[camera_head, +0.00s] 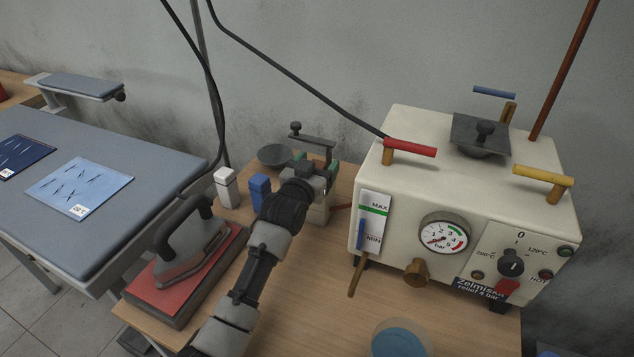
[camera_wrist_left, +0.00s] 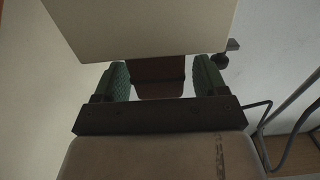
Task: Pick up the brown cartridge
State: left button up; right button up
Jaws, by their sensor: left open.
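The brown cartridge (camera_wrist_left: 158,76) shows in the left wrist view, between the two green finger pads of my left gripper (camera_wrist_left: 161,80). Its upper part meets the underside of a large pale beige block. The gripper is open, with a pad on each side of the brown piece; a narrow gap shows on its right, and contact on the left is hard to tell. In the head view my left gripper (camera_head: 318,172) is at a small beige unit at the back of the wooden table, and I cannot make out the cartridge there. My right gripper is not in view.
A beige boiler box (camera_head: 405,220) with a gauge and coloured handles stands to the right. An iron (camera_head: 190,245) on a red pad, a white bottle (camera_head: 227,188) and a blue bottle (camera_head: 259,190) stand left of my arm. A blue bowl (camera_head: 400,340) sits at the front.

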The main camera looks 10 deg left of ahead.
pick_arm(q)
jog(key=shift+c, duration=0.4)
jog(key=c, duration=1.2)
jog(key=shift+c, duration=0.3)
jog(key=shift+r, duration=0.1)
